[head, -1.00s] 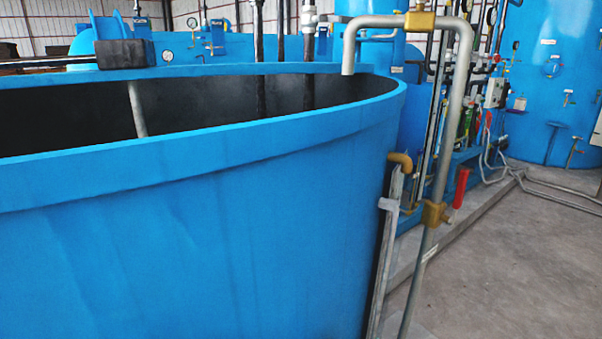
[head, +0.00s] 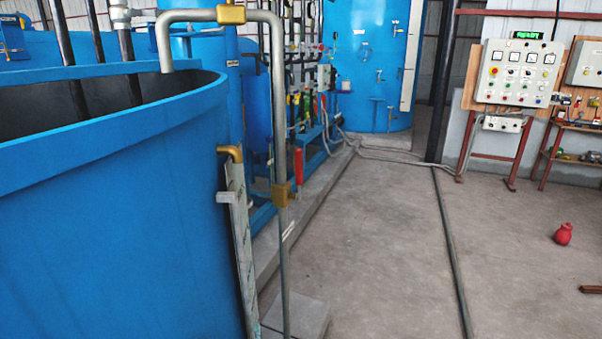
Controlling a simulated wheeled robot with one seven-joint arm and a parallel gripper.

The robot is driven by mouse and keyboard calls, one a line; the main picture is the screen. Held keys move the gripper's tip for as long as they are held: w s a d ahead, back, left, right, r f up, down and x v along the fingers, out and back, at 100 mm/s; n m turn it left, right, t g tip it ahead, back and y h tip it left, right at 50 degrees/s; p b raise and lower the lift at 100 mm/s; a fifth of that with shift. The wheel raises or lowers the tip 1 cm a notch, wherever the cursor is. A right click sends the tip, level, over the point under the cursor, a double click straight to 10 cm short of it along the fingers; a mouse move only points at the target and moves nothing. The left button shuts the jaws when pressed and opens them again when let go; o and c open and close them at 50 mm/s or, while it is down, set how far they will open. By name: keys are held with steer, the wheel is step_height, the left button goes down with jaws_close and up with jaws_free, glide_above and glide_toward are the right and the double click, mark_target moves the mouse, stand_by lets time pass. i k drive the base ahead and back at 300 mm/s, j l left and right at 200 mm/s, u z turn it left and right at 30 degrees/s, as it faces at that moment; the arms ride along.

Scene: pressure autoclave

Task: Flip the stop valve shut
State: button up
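A brass valve body (head: 281,194) sits on the upright grey pipe beside the big blue open tank (head: 120,200). A red lever handle (head: 299,165) stands upright just right of the pipe, close to the brass body, and looks like the stop valve's handle. The lever runs roughly parallel to the pipe. The exact joint between lever and body is too small to tell. My gripper is not in view.
The pipe bends over the tank rim through a brass fitting (head: 231,14). A concrete block (head: 300,315) lies near the pipe's foot. Grey floor (head: 375,240) to the right is mostly clear, with a floor pipe (head: 452,250), a red jug (head: 563,234) and a control panel (head: 515,72).

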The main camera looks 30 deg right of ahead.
mark_target(298, 153)
steer(key=i+l, duration=0.2)
steer(key=l, duration=0.15)
steer(key=i+l, duration=0.4)
steer(key=l, duration=0.25)
